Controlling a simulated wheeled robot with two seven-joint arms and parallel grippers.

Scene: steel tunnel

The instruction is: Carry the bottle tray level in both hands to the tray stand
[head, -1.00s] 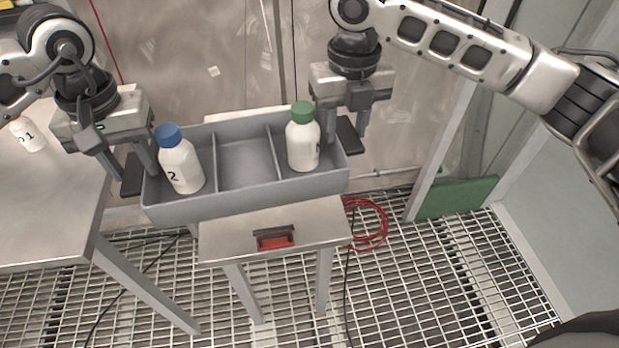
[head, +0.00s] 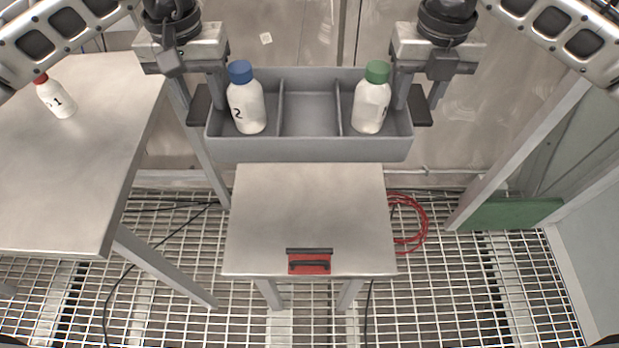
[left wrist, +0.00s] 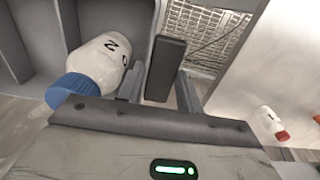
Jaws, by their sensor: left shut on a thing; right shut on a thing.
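The grey bottle tray (head: 310,149) has three compartments and hangs level in the head view, held at its two ends. A white bottle with a blue cap (head: 246,98), marked 2, stands in its left compartment. A white bottle with a green cap (head: 371,98) stands in its right compartment. The middle compartment is empty.
A larger metal table (head: 75,165) stands at left with a red-capped bottle (head: 55,97) on it. A red handle plate (head: 309,262) is at the stand's near edge. A red cable coil (head: 408,222) lies on the grating at right. A green panel (head: 510,214) is further right.

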